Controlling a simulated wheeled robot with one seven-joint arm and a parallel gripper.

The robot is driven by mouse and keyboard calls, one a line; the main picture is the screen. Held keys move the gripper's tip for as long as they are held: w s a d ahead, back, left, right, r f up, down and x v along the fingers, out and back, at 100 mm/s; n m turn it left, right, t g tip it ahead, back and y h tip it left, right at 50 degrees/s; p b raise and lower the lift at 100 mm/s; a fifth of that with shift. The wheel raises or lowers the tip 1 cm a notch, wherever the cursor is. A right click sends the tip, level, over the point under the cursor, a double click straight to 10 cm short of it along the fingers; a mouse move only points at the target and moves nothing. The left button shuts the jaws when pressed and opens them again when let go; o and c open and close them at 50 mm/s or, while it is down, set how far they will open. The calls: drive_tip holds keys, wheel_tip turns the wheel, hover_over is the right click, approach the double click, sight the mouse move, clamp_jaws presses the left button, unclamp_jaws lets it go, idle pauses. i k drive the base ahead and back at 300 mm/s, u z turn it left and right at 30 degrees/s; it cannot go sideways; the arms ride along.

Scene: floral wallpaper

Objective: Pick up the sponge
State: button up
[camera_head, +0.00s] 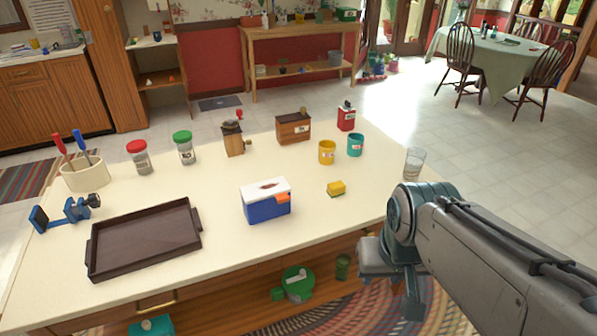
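The sponge (336,188) is a small yellow block with a darker greenish layer. It lies flat on the cream countertop (225,190), right of the blue and white box and in front of the yellow mug. My arm comes in from the right edge. My gripper (392,285) hangs beyond the counter's front edge, to the right of and nearer than the sponge, and well apart from it. Its fingers are small and partly hidden by my arm, so I cannot tell whether they are open or shut.
A blue and white box (266,202) stands left of the sponge. A yellow mug (327,152), a teal mug (355,145) and a clear glass (414,163) stand behind it. A dark tray (145,238) lies at left. The counter around the sponge is clear.

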sight(336, 188)
drive_tip(key=z, duration=0.2)
drive_tip(key=i, duration=1.1)
drive_tip(key=u, duration=0.3)
